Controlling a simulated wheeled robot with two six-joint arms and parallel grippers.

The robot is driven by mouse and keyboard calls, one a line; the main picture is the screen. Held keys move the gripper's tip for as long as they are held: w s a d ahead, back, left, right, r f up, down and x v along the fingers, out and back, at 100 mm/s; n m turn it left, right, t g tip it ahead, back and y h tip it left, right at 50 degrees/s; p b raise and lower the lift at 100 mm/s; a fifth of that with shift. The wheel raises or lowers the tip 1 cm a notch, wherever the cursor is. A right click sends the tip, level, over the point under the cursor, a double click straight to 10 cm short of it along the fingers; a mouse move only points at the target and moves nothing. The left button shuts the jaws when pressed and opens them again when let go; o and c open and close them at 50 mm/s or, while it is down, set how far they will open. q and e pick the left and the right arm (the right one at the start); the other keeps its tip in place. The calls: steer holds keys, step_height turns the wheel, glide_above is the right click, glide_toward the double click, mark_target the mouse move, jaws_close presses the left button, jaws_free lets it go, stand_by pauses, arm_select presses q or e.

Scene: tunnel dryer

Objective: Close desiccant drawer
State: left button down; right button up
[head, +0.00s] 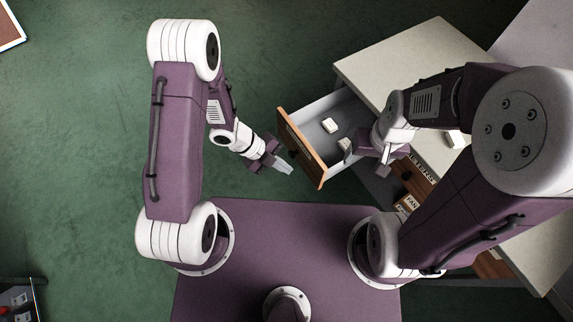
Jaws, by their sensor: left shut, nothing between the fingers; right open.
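The open drawer (303,153) sticks out of the pale-topped cabinet near the centre, with an orange-brown front, pale side walls and a grey floor. Small white blocks (330,125) lie inside it. My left gripper (285,166) is shut and empty, just left of the drawer front and apart from it as far as I can tell. My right gripper (383,168) is open over the drawer's right side, near the cabinet; whether it touches anything is unclear. The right arm hides part of the drawer and cabinet.
The cabinet top (390,60) spans the upper right. More labelled wooden drawer fronts (408,203) show below the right arm. Green floor (80,130) is clear at the left. A dark box with a red button (18,300) stands at bottom left.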

mark_target(315, 174)
arm_select(q)
steer(key=d+f, duration=0.1)
steer(key=d, duration=0.1)
steer(key=w+d+f, duration=0.1)
steer(key=d+f, duration=0.1)
steer(key=w+d+f, duration=0.1)
steer(key=d+f, duration=0.1)
steer(key=d, duration=0.1)
steer(key=shift+w, duration=0.15)
arm_select(e)
steer(key=shift+d+f, duration=0.1)
steer(key=shift+f, duration=0.45)
